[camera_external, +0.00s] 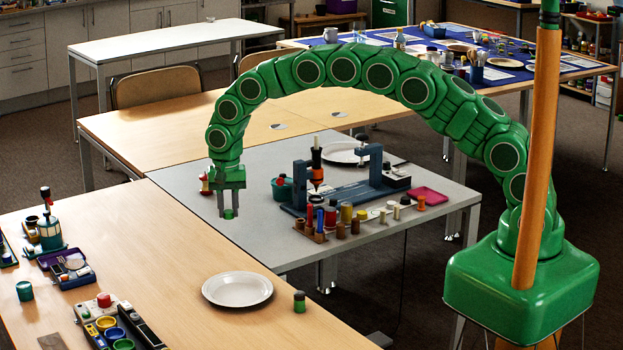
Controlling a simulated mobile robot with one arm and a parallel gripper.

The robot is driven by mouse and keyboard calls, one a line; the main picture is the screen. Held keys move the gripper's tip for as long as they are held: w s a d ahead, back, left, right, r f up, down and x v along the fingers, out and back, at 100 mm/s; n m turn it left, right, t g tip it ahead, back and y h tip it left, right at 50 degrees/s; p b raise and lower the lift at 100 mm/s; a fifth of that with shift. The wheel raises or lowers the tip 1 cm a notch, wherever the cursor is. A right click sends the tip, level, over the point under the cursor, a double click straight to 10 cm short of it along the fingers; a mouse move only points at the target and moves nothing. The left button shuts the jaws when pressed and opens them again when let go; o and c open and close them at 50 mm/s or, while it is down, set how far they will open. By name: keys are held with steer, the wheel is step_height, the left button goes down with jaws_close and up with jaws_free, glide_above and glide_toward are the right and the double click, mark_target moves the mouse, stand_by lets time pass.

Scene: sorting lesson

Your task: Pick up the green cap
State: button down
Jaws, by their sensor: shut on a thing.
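My gripper (228,205) points down over the left part of the grey table (190,180). Its two fingers are shut on a small green cap (229,214), which shows between the fingertips. The cap is at or just above the tabletop; I cannot tell whether it touches it. My green arm arches over the table from the right.
A blue fixture (345,195) with several spools and pegs stands right of my gripper. A teal cup (282,189) and a pink tray (429,195) are nearby. A white plate (238,289) and a green-and-black jar (299,301) stand on the front wooden table.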

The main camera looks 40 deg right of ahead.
steer(key=s+d+r, duration=0.3)
steer(key=s, duration=0.2)
steer(key=shift+s+d, duration=0.35)
steer(key=shift+s, duration=0.05)
